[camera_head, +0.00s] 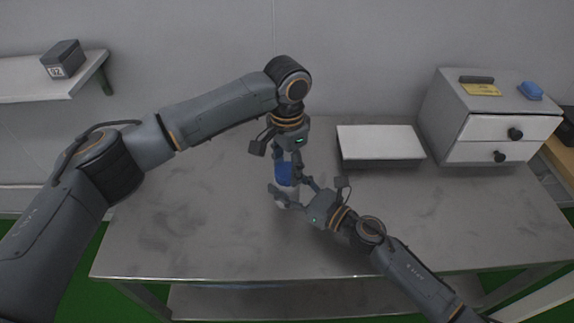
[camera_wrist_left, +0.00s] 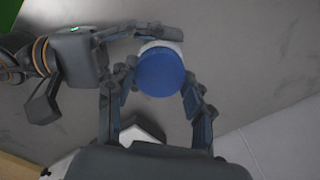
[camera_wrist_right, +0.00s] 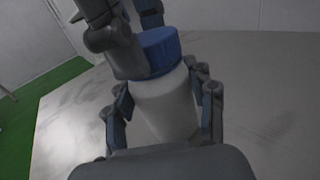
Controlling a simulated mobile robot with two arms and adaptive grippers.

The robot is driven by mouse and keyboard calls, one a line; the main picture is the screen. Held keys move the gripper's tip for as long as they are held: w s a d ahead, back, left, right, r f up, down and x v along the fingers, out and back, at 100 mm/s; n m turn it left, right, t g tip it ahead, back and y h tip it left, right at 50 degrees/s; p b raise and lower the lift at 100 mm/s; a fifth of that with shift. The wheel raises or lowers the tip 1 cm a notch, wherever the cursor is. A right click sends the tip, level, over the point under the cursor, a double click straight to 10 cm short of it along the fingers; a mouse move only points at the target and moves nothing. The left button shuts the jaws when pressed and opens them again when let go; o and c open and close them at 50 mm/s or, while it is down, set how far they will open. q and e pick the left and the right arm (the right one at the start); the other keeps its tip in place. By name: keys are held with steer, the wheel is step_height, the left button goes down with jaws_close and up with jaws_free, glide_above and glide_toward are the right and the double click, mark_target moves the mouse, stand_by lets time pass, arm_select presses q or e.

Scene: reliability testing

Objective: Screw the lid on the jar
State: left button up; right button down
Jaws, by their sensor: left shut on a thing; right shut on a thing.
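The blue lid (camera_head: 284,174) sits on top of the white jar (camera_head: 286,199), near the middle of the table. In the right wrist view the lid (camera_wrist_right: 160,50) rests on the mouth of the upright jar (camera_wrist_right: 166,105); I cannot tell how tightly it sits. My left gripper (camera_head: 285,168) comes from above and is shut on the lid, which also shows between its fingers in the left wrist view (camera_wrist_left: 160,72). My right gripper (camera_head: 288,196) comes from the right and is shut around the jar's body. The fingers hide parts of both.
A grey table (camera_head: 190,230) with bare room at left and front. A white-topped box (camera_head: 380,143) lies behind on the right. A drawer cabinet (camera_head: 490,115) stands at the back right, with a blue object (camera_head: 531,91) on it. A wall shelf (camera_head: 30,80) is at far left.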

arm_select(q)
steer(key=shift+m, duration=0.8)
steer(key=o, duration=1.4)
steer(key=shift+c, duration=0.2)
step_height(320, 180, up, 12)
arm_select(e)
steer(key=shift+c, duration=1.9)
jaws_free()
